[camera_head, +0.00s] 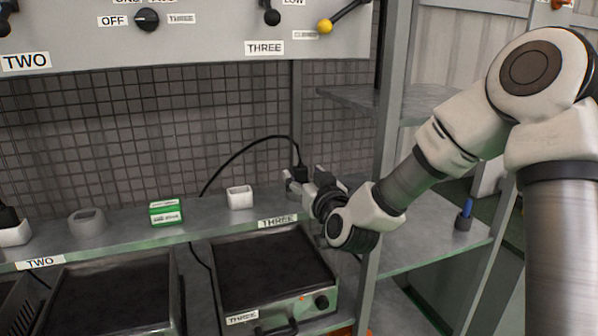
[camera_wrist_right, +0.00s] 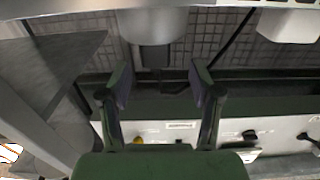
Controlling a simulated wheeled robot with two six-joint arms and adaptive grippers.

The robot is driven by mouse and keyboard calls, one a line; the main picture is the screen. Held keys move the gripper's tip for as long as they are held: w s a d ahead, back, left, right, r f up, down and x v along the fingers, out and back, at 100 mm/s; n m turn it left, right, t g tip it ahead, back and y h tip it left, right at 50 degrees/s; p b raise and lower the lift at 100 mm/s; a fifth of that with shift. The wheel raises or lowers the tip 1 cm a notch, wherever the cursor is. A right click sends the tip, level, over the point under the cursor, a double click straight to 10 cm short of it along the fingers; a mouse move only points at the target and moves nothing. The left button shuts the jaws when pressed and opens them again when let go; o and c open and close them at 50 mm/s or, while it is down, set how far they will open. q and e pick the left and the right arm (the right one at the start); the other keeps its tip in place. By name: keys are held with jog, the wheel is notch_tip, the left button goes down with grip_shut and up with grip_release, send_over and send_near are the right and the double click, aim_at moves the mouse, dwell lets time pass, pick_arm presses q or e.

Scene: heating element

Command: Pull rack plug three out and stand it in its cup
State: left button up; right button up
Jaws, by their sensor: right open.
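The black plug (camera_head: 300,173) stands at the right end of the shelf in the head view, with its cord arching away to the left. In the right wrist view the dark plug (camera_wrist_right: 155,56) sits at a pale round socket, in front of the fingers. My right gripper (camera_head: 304,183) is open at the plug, with a finger to either side of its line; contact cannot be told. The open fingers also show in the wrist view (camera_wrist_right: 162,85). The gripper hides the plug's base in the head view. My left gripper is out of view.
Hotplate three (camera_head: 270,265) is below. A grey post (camera_head: 388,110) rises beside my right arm. A switch panel (camera_head: 200,40) hangs above.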

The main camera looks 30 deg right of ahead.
aim_at(302, 172)
jog(key=x, duration=0.2)
jog(key=p+x, duration=0.1)
jog(key=x, duration=0.1)
jog(key=shift+d+f, duration=0.1)
jog(key=shift+d, duration=0.3)
jog(key=shift+f, duration=0.1)
jog(key=shift+a, duration=0.25)
jog(key=c, duration=0.5)
jog(key=shift+s, duration=0.1)
jog(key=c, duration=0.5)
grip_shut()
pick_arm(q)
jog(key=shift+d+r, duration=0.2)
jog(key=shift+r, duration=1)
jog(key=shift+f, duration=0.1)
pick_arm(e)
jog(key=shift+r, duration=0.2)
